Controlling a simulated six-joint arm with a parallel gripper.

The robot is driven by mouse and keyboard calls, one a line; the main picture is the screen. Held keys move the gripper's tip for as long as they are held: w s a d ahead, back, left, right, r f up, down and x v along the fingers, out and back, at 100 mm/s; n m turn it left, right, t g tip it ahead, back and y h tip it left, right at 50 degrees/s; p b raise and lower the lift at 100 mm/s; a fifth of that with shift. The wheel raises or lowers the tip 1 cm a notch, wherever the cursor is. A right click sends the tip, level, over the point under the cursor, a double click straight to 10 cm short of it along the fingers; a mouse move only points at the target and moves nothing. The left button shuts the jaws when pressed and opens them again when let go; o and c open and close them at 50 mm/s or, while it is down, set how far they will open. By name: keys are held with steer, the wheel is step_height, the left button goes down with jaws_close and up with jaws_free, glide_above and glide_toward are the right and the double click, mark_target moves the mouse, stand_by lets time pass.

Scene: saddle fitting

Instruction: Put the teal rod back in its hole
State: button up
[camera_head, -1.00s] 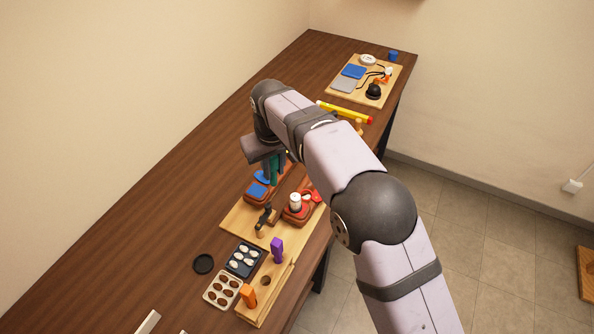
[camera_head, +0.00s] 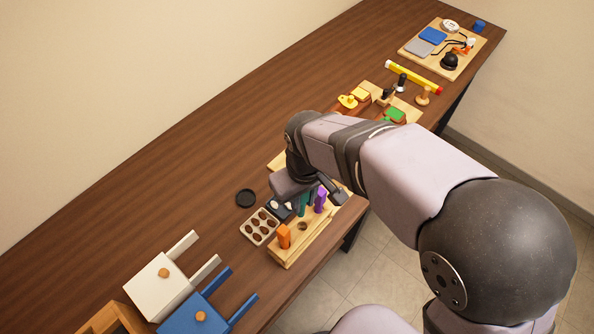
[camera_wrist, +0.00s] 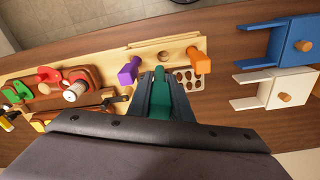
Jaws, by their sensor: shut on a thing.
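The teal rod (camera_head: 303,205) is held between the fingers of my gripper (camera_wrist: 161,92), and its teal body also shows in the wrist view (camera_wrist: 161,104). The light wooden holder (camera_head: 290,259) carries an orange rod (camera_head: 284,236) and a purple rod (camera_head: 320,200), both standing up. An empty dark hole (camera_head: 303,227) lies between them; it also shows in the wrist view (camera_wrist: 163,57), just beyond the rod's tip. The rod appears apart from the hole, on the wall side of it. The arm hides the upper part of the rod in the head view.
A black ring (camera_head: 245,198) lies on the table. White (camera_head: 160,287) and blue (camera_head: 199,315) forked pieces lie at the near end.

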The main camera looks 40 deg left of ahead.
steer(key=shift+s+d+f, duration=0.2)
steer(key=shift+s+d, duration=0.1)
steer(key=shift+d, duration=0.1)
steer(key=shift+n, duration=0.4)
steer(key=shift+h, duration=0.3)
steer(key=shift+f, duration=0.1)
steer(key=shift+f+b, duration=0.85)
steer(key=shift+b, duration=0.05)
steer(key=shift+f, duration=0.25)
steer(key=shift+f+b, duration=1.65)
steer(key=shift+f, duration=1.2)
